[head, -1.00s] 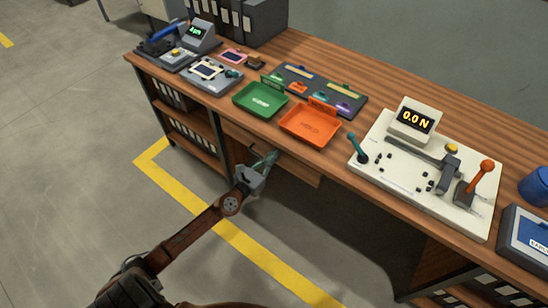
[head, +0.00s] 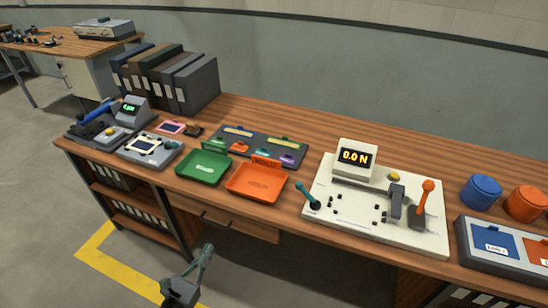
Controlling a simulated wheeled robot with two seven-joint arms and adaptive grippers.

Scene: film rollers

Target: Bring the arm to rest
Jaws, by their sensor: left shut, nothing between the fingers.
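My left gripper (head: 201,264) is in the lower left of the head view, in front of the wooden workbench (head: 330,135) and below its front edge. Its fingers are shut and hold nothing. It is apart from the bench and its drawer (head: 232,222). Most of the left arm is below the picture. My right gripper and arm are not in the picture.
A green tray (head: 203,181) and an orange tray (head: 257,196) lie near the bench's front edge. To their right is a white test plate (head: 345,221) with a display reading 0.0 N. Blue and orange pots (head: 481,192) stand at right. Yellow floor tape (head: 122,268) runs below.

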